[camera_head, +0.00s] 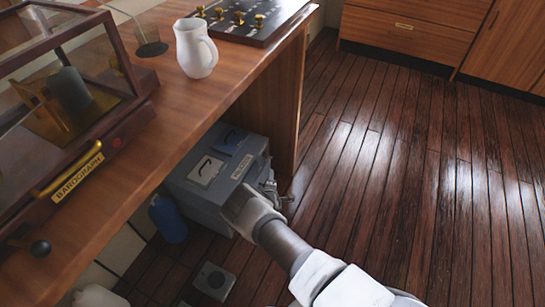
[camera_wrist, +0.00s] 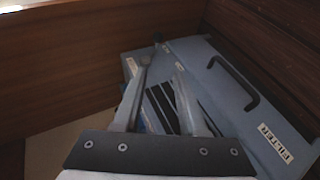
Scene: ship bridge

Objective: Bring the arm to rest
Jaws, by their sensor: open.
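My arm reaches down beside the wooden desk in the head view. My gripper (camera_head: 274,191) is at the right end of a blue-grey box that stands on the floor under the desk. In the wrist view, the two fingers of my gripper (camera_wrist: 163,62) are apart, with no object visibly held between them. Dark slats on the box show behind the fingers. I cannot tell whether the fingers touch the box.
The blue-grey box (camera_head: 217,205) has black handles and a FILTER label (camera_wrist: 270,142). A blue bottle (camera_head: 167,218) stands beside it. The desk (camera_head: 160,120) carries a barograph case (camera_head: 75,185) and a white jug (camera_head: 196,50). The floor (camera_head: 430,200) at right is clear.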

